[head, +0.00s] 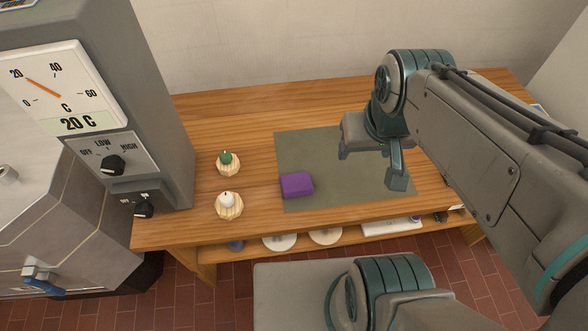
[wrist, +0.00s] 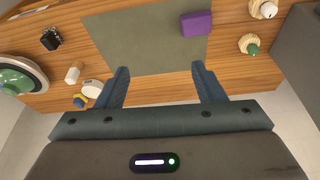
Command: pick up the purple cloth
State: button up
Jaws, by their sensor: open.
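The purple cloth (head: 297,185) is a small folded block. It lies on the front left part of the grey-green mat (head: 330,150) on the wooden table. In the wrist view the cloth (wrist: 196,24) shows near the top, right of centre, beyond the fingertips. My gripper (head: 370,168) is open and empty, above the mat and to the right of the cloth in the head view. Its two fingers also show spread apart in the wrist view (wrist: 160,80). Nothing touches the cloth except the mat.
A green candle (head: 226,157) and a white candle (head: 227,200) stand on wooden discs left of the cloth. A grey machine with a dial (head: 60,85) stands at the table's left end. A shelf below holds white plates (head: 325,235). The mat around the cloth is clear.

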aim_at(300, 184)
jog(key=z, duration=2.45)
jog(key=k, duration=0.8)
jog(key=u, duration=1.45)
